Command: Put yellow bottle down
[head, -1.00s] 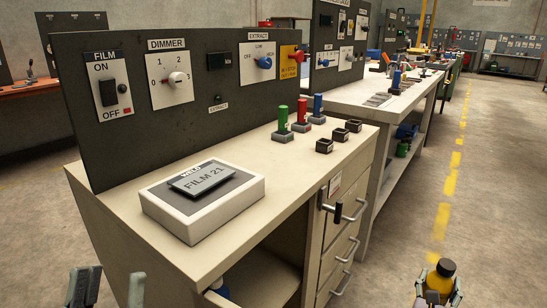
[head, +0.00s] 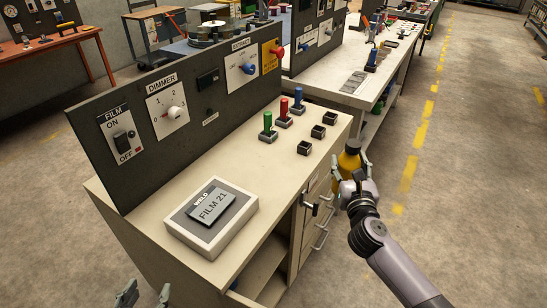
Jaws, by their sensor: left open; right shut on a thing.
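The yellow bottle (head: 348,160) has a dark cap and stands upright in my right gripper (head: 350,182). My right gripper is shut on it, beside the right edge of the workbench, near the drawers. The gripper and wrist hide the lower part of the bottle. I cannot tell whether the bottle touches the bench. My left gripper (head: 144,296) is open and empty at the bottom edge of the view, in front of the bench; only its fingertips show.
Bare bench top lies between box and holders. Drawers (head: 318,215) face right.

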